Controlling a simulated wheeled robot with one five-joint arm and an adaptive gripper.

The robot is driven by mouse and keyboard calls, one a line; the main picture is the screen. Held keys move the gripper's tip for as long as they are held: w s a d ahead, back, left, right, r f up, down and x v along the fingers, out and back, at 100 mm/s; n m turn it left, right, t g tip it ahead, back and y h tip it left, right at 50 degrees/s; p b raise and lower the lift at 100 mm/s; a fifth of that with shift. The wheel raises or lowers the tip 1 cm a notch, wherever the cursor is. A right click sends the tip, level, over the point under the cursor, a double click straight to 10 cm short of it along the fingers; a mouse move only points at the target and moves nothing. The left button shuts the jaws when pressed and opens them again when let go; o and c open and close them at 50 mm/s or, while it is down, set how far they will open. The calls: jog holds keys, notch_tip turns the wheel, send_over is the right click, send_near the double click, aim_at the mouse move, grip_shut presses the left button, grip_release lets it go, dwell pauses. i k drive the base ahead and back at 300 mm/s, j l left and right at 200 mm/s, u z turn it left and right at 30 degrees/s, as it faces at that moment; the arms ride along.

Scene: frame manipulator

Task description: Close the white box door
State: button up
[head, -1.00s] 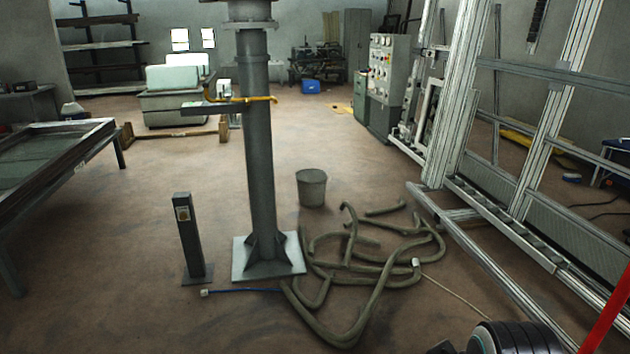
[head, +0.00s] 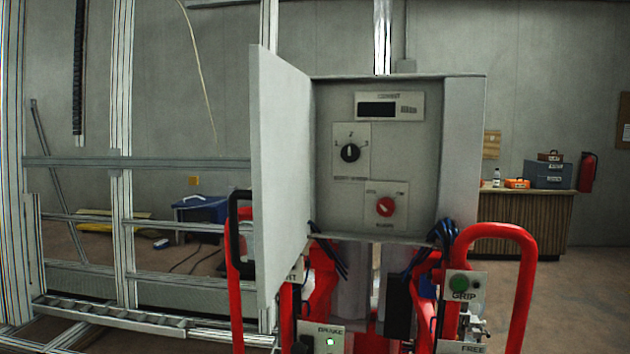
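The white box (head: 462,150) stands at the centre, mounted on a red tubular frame. Its door (head: 278,170) is open, hinged at the box's left side and swung out towards me, so I see its inner face and near edge. A black handle (head: 236,235) shows at the door's outer left side, low down. Inside the box are a small display (head: 378,109), a black knob (head: 350,153) and a red knob (head: 385,207). My gripper does not show in this view.
Red tubular handles (head: 525,260) stand below the box, with a green GRIP button (head: 459,283) and blue cables (head: 440,235). A tall aluminium frame (head: 122,150) is at left. A wooden counter (head: 530,222) stands at back right, with open floor before it.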

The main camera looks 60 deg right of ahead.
aim_at(280, 195)
jog(key=i+z, duration=0.1)
jog(key=z, duration=0.35)
jog(key=i+j+z, duration=0.1)
jog(key=z, duration=0.35)
jog(key=j+z, duration=0.15)
jog(key=z, duration=0.3)
jog(key=i+j+z, duration=0.15)
jog(key=z, duration=0.35)
jog(key=j+z, duration=0.15)
jog(key=z, duration=0.3)
jog(key=i+j, duration=0.15)
jog(key=j, duration=0.25)
jog(key=i+j, duration=0.15)
jog(key=j, duration=0.25)
